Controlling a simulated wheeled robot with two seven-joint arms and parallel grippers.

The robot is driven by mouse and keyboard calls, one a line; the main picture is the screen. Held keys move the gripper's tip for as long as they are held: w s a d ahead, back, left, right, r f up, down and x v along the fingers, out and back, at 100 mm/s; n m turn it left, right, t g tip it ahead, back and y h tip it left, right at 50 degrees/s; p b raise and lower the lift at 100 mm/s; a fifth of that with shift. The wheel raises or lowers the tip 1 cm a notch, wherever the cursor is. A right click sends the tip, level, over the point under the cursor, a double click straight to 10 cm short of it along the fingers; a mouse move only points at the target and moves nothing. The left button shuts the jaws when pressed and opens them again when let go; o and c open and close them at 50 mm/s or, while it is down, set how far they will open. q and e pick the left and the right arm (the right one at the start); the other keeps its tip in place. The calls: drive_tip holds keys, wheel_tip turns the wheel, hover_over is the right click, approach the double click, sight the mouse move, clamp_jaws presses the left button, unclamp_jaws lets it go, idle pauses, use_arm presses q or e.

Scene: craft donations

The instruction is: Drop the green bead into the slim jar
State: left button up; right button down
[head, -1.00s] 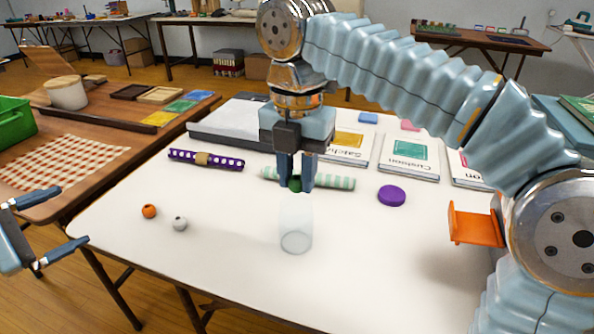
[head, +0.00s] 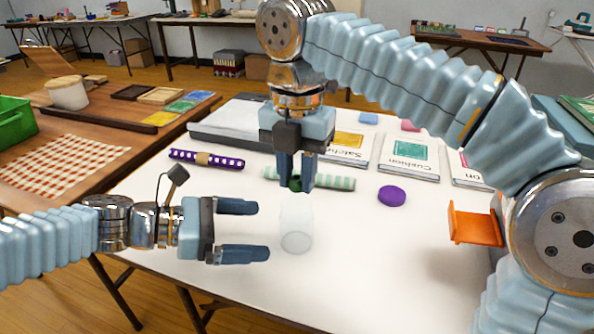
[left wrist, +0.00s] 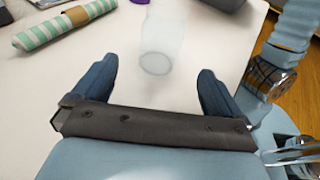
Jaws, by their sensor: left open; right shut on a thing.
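The slim jar (head: 297,232) is clear, frosted-looking and upright on the white table. It also shows in the left wrist view (left wrist: 160,45). My right gripper (head: 296,184) is shut on the green bead (head: 295,184) and holds it above the jar's mouth. My left gripper (head: 257,231) is open and empty, just left of the jar, with its fingers pointing toward it. In the left wrist view the jar stands ahead, between the open fingers (left wrist: 160,82) and apart from them. The bead is not clearly seen in the left wrist view.
A purple lid-like disc (head: 391,196) lies right of the jar. A striped green roll (head: 335,183) and a purple dotted roll (head: 190,160) lie behind. An orange bracket-shaped thing (head: 472,226) is at the right. The table front right of the jar is clear.

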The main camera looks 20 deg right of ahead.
sight(281, 230)
use_arm(q)
drive_tip(key=x, duration=0.7)
drive_tip(key=shift+d+f, duration=0.15)
drive_tip(key=shift+d, duration=0.25)
drive_tip(key=c, duration=1)
use_arm(e)
drive_tip(key=shift+f, duration=0.45)
drive_tip(key=shift+f, duration=0.45)
drive_tip(key=shift+f, duration=0.15)
drive_tip(key=shift+f, duration=0.25)
